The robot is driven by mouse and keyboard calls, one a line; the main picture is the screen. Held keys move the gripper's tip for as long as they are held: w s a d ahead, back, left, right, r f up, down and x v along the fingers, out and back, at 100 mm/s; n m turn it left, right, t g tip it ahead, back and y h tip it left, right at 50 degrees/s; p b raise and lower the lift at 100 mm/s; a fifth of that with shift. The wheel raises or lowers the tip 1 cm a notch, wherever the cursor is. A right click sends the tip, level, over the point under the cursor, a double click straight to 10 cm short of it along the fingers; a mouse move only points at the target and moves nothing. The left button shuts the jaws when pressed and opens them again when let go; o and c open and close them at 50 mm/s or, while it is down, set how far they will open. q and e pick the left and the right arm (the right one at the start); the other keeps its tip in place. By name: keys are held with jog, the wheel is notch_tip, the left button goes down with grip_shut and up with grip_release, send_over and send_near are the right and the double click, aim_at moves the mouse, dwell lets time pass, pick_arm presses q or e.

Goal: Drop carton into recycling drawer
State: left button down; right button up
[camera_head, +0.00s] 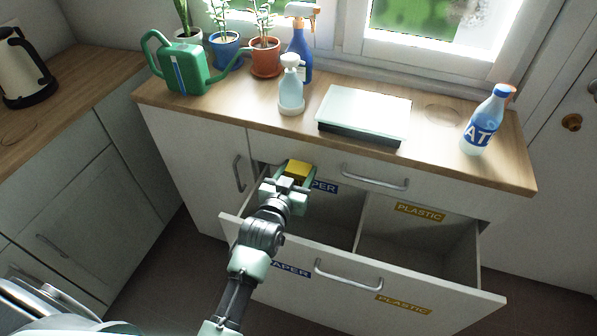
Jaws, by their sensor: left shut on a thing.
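The recycling drawer (440,308) is pulled open below the counter. It has two compartments, the left one labelled PAPER and the right one labelled PLASTIC. My left gripper (293,180) is shut on a small yellow carton (298,169) and holds it over the back of the left, PAPER compartment. The gripper partly hides the carton and the paper label behind it. The visible parts of both compartments look empty. My right gripper is not in view.
The counter (430,165) above holds a green watering can (185,68), potted plants, a blue spray bottle (299,50), a soap dispenser (291,90), a flat white-topped box (364,112) and a water bottle (485,122). A kettle (22,70) stands on the left counter.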

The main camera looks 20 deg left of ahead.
pick_arm(q)
jog(key=shift+f, duration=0.45)
jog(key=shift+r, duration=0.1)
jog(key=shift+c, duration=2.3)
grip_release()
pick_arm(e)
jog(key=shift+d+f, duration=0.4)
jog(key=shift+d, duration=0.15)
pick_arm(q)
jog(key=s, duration=0.4)
jog(key=s+r, duration=0.1)
jog(key=s, duration=0.1)
jog(key=shift+s+a, duration=0.1)
jog(key=shift+s, duration=0.15)
jog(key=shift+s+r, duration=0.25)
jog(key=shift+s, duration=0.35)
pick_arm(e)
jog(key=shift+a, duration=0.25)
